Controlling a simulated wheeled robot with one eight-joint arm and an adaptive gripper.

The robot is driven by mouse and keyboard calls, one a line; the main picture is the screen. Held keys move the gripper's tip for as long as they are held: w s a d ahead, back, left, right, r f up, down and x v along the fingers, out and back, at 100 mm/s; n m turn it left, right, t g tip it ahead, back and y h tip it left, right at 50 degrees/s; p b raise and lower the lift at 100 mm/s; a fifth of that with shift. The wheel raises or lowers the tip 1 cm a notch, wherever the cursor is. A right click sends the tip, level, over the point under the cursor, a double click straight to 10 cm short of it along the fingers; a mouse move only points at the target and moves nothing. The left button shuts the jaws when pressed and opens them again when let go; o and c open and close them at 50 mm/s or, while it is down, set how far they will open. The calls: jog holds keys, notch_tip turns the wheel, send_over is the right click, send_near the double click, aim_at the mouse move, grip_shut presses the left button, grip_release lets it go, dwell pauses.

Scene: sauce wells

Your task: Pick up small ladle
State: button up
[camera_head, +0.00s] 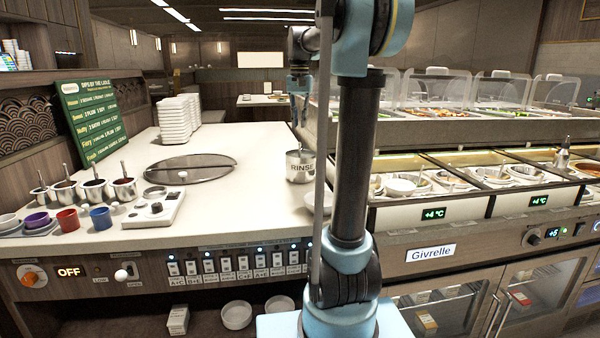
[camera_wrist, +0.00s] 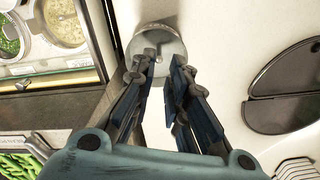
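A metal pot marked RINSE (camera_head: 300,168) stands on the white counter near its right edge, with a thin ladle handle (camera_head: 299,148) rising from it. In the wrist view the round pot (camera_wrist: 171,36) lies just beyond my fingertips, and a small object inside it is too unclear to name. Several small ladles (camera_head: 95,172) also stand in sauce pots at the left of the counter. My gripper (camera_head: 300,90) hangs above and behind the RINSE pot in the head view. In the wrist view my gripper (camera_wrist: 162,68) has its fingers apart, with nothing seen between them.
A dark oval lid (camera_head: 190,168) lies on the counter (camera_head: 245,215), with stacked white dishes (camera_head: 179,118) behind it. A green menu board (camera_head: 90,120) stands at left. A food bar with clear guards (camera_head: 430,88) is at right. The counter around the pot is mostly clear.

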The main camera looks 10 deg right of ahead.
aim_at(300, 162)
jog(key=shift+w+r, duration=0.1)
jog(key=shift+w, duration=0.6)
notch_tip(300, 162, down, 17)
jog(key=shift+d+f, duration=0.15)
grip_shut()
dwell(0.4)
notch_tip(300, 162, up, 10)
jog(key=shift+r, duration=0.1)
dwell(0.4)
jog(key=shift+f, duration=0.2)
dwell(0.3)
jog(key=shift+f, duration=4)
